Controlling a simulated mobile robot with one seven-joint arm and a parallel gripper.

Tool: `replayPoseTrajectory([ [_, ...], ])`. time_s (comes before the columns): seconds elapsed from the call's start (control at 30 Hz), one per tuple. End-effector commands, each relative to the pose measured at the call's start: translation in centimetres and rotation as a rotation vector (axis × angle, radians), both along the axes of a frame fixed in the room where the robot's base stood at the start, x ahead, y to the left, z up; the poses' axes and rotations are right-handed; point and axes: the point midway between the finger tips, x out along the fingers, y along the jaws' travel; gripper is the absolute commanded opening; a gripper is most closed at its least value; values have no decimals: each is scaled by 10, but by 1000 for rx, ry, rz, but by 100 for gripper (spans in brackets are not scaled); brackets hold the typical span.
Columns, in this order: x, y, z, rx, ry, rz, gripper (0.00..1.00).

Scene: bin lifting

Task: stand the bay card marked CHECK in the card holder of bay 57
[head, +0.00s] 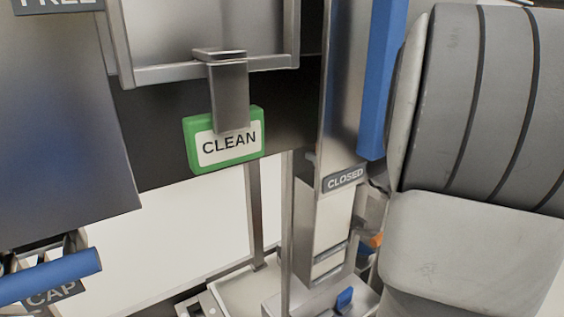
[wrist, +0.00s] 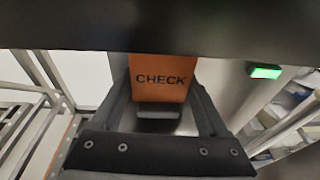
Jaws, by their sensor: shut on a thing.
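An orange card marked CHECK (wrist: 163,79) is upright in the wrist view, its lettering facing the camera. My gripper (wrist: 160,98) is shut on it, with a dark finger at each side. A dark surface crosses the top of the wrist view and hides the card's upper edge. In the head view my large grey arm fills the right side and the gripper is mostly hidden. A small orange patch (head: 376,240) shows beside the arm; I cannot tell if it is the card. No number 57 is readable, and I cannot tell which holder belongs to that bay.
A green-edged card marked CLEAN (head: 229,142) sits under a metal clip (head: 229,92) in the head view. A CLOSED label (head: 345,179) is on a metal post beside a blue bar (head: 382,75). A green light (wrist: 265,72) glows in the wrist view.

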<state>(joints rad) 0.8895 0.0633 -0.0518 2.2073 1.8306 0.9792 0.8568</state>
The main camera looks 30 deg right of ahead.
Motion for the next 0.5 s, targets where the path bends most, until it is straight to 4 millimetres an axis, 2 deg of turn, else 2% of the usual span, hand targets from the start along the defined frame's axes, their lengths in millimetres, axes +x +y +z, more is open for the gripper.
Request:
replayPoseTrajectory([
  [0.03,0,0,-13,2,0,0,19],
  [0.1,0,0,-20,1,0,1,19],
  [0.5,0,0,-24,-1,-1,1,19],
])
